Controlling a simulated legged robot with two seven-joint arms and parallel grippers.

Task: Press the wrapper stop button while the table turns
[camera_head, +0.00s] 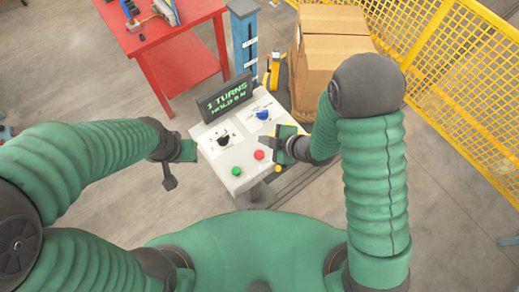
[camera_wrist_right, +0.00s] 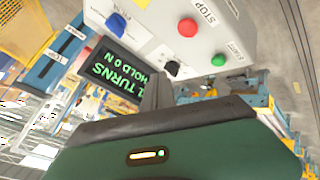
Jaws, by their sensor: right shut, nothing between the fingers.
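The red stop button (camera_head: 259,155) is on the sloped white control panel (camera_head: 212,152). In the right wrist view the red button (camera_wrist_right: 187,27) is beside a STOP label (camera_wrist_right: 205,12). My right gripper (camera_head: 268,142) is shut and empty, its tips over the panel just above the red button in the picture; I see no contact. The gripper's dark fingers also show in the right wrist view (camera_wrist_right: 156,92). My left gripper (camera_head: 170,172) is left of the panel, its jaw opening unclear. Stacked cartons (camera_head: 333,60) stand behind the panel.
The panel also has a green button (camera_head: 236,171), a black knob (camera_head: 224,140) and a blue knob (camera_head: 262,115). The display (camera_head: 227,97) reads "1 TURNS HOLD 0 N". A red table (camera_head: 165,60), blue post (camera_head: 244,40) and yellow mesh fence (camera_head: 450,60) stand around.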

